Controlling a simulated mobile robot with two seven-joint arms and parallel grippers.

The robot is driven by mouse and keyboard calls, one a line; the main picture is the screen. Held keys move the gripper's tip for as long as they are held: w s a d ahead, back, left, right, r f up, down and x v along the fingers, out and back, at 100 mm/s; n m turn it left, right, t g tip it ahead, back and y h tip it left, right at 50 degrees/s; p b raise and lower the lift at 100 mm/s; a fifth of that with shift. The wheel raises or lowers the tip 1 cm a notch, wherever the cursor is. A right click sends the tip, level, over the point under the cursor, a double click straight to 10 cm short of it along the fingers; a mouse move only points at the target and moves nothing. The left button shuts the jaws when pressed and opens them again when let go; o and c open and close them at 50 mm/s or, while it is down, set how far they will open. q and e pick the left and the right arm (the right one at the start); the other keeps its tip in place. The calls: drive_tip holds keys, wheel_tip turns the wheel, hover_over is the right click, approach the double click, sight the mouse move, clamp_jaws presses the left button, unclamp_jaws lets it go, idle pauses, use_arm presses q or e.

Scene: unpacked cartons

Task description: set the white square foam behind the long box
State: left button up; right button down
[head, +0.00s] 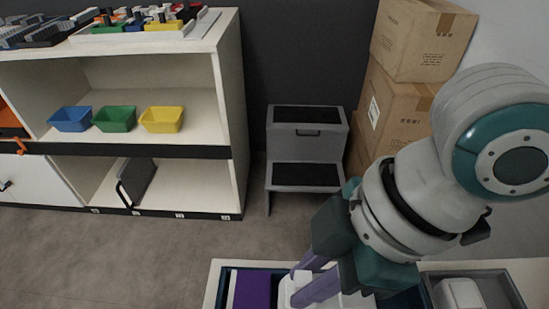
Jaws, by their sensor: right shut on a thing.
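My right gripper (298,286) reaches down from the right over the table at the bottom of the head view. Its two purple fingers are shut on a white block, which I take for the white square foam (287,287). Only part of it shows between and beside the fingers, and its lower part is cut off by the frame edge. A purple box-like thing (254,291) stands just left of it in a dark blue tray (224,291). I cannot tell whether this is the long box. My left gripper is not in view.
A grey tray (507,286) at the lower right holds a white rounded thing (459,293). Beyond the table are a grey step stool (306,146), stacked cartons (400,105) and a white shelf (232,120) with blue, green and yellow bins. The floor between is clear.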

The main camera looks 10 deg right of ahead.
drive_tip(key=shift+f+b, duration=0.65)
drive_tip(key=shift+f, duration=0.75)
drive_tip(key=c, duration=0.7)
unclamp_jaws()
drive_tip(key=p+v, duration=0.2)
drive_tip(key=v, duration=0.8)
drive_tip(key=shift+p, duration=0.3)
